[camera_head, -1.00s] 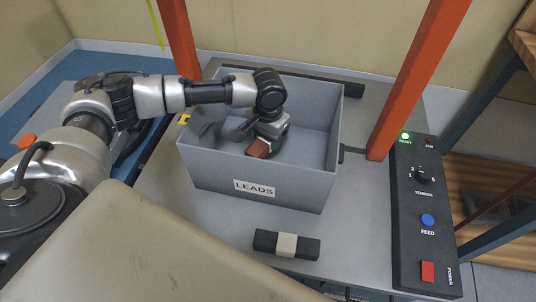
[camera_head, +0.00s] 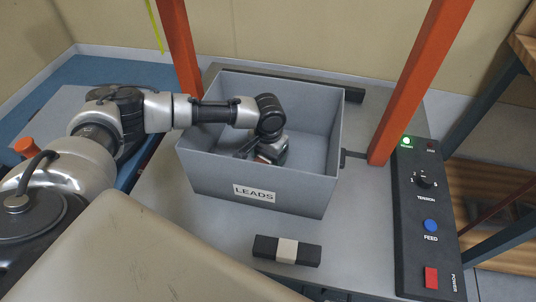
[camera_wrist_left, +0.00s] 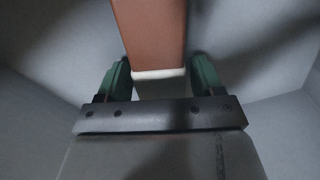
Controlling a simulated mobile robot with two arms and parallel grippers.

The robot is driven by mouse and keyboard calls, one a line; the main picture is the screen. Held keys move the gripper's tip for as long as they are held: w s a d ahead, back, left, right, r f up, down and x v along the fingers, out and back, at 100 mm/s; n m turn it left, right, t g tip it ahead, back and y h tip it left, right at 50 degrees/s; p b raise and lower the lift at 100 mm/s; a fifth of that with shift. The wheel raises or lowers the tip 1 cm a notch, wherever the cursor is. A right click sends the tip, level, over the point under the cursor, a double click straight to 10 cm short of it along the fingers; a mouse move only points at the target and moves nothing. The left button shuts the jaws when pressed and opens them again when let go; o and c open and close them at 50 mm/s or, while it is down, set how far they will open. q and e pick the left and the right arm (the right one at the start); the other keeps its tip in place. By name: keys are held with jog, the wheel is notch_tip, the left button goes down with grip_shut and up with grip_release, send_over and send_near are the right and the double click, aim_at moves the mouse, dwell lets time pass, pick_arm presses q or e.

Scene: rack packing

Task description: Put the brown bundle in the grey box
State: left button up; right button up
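The grey box (camera_head: 300,190), labelled LEADS, stands open on the table in the head view. My left gripper (camera_head: 268,157) is down inside it, below the rim, pointing downward. In the left wrist view, the brown bundle (camera_wrist_left: 150,35) with its pale band lies between the two green fingers of my left gripper (camera_wrist_left: 160,78). In the head view the bundle is almost wholly hidden by the gripper. I cannot tell whether it touches the box floor. My right gripper is not in view.
A black bundle (camera_head: 287,250) with a pale band lies on the table in front of the box. Orange posts (camera_head: 418,82) rise behind the box's left and beside its right. A black control panel (camera_head: 425,215) runs along the right edge.

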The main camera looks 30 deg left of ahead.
pick_arm(q)
jog(key=shift+o, duration=0.2)
jog(key=shift+r, duration=0.45)
notch_tip(320, 180, up, 11)
jog(key=p, duration=0.2)
jog(key=shift+r, duration=0.2)
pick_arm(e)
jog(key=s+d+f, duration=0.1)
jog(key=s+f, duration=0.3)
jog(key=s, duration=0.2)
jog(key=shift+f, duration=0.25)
